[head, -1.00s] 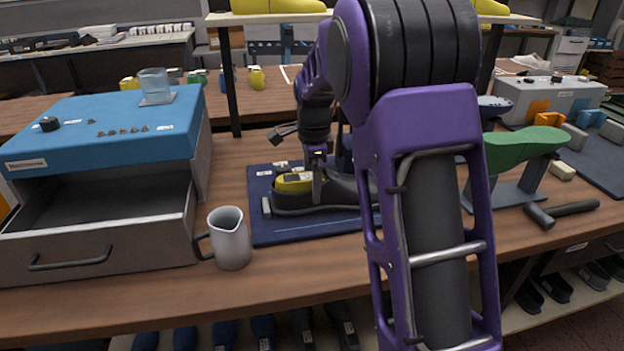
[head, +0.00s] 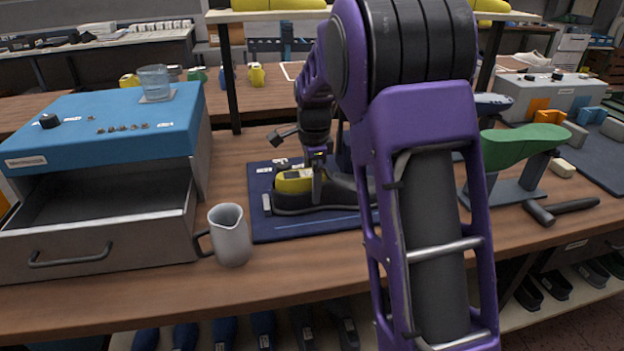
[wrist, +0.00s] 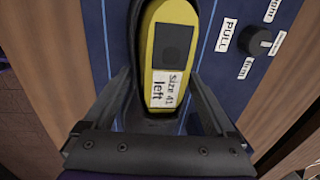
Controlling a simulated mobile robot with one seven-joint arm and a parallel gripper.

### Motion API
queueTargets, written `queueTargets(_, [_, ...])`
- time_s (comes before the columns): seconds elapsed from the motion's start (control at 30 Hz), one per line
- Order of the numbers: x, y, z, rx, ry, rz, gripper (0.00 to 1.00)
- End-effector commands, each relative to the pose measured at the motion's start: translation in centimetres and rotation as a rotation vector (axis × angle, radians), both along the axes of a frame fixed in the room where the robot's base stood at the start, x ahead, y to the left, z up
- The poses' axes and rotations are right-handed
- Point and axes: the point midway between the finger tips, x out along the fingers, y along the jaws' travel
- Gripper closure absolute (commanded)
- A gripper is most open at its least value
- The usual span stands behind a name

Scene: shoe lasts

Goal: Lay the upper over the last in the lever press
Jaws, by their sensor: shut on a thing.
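A yellow last (head: 295,181) sits low on the dark blue base (head: 290,232) in the middle of the bench. In the wrist view the last (wrist: 170,35) bears a label reading "Size 41 left". A dark upper (head: 345,188) lies around the last, with the yellow top showing through its opening; in the wrist view its dark rim (wrist: 136,50) borders the yellow. My gripper (head: 317,192) points down at it, one finger on each side, shut on the upper. My arm hides the right part of the press.
A green last (head: 520,145) on a stand and a hammer (head: 560,210) are to the right. A labelled knob (wrist: 259,41) is beside the upper.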

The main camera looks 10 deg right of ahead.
Motion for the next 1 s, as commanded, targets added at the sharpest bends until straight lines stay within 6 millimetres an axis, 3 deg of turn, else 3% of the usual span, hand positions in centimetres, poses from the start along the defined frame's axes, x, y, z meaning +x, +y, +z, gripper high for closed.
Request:
queueTargets(0.33, [0.0, 0.0, -0.2, 0.0, 0.0, 0.0, 0.69])
queueTargets(0.37, [0.0, 0.0, -0.2, 0.0, 0.0, 0.0, 0.04])
queueTargets(0.4, [0.0, 0.0, -0.2, 0.0, 0.0, 0.0, 0.0])
queueTargets(0.73, [-0.1, 0.0, 0.6, 0.0, -0.001, 0.0, 0.0])
queueTargets(0.87, [-0.3, 0.0, 2.6, 0.0, -0.003, 0.001, 0.0])
queueTargets(1.0, [-0.7, 0.1, 6.0, 0.0, -0.004, 0.001, 0.0])
